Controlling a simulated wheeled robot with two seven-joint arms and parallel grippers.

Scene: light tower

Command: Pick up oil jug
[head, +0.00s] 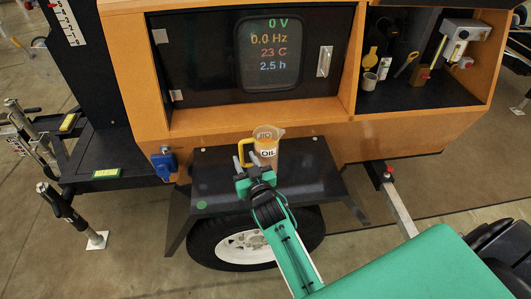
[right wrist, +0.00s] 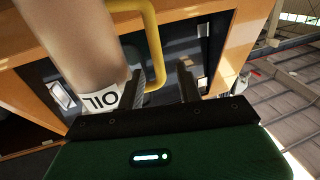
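The oil jug (head: 266,150) is a clear, beige-looking pitcher with a yellow handle and an "OIL" label. It stands upright on the black fender (head: 310,172) in the head view. In the right wrist view the jug (right wrist: 75,40) fills the upper left, its label upside down. My right gripper (head: 244,162) is at the handle on the jug's left side. In the right wrist view the fingers (right wrist: 162,88) are apart, with the yellow handle (right wrist: 155,45) between them and a gap at the right finger. My left gripper is not in view.
An orange cabinet with a display (head: 268,50) rises behind the fender. A wheel (head: 245,248) sits below it. An open compartment at right holds a cup (head: 369,83) and several tools. A blue latch (head: 164,164) is at left, and a metal bar (head: 400,205) at right.

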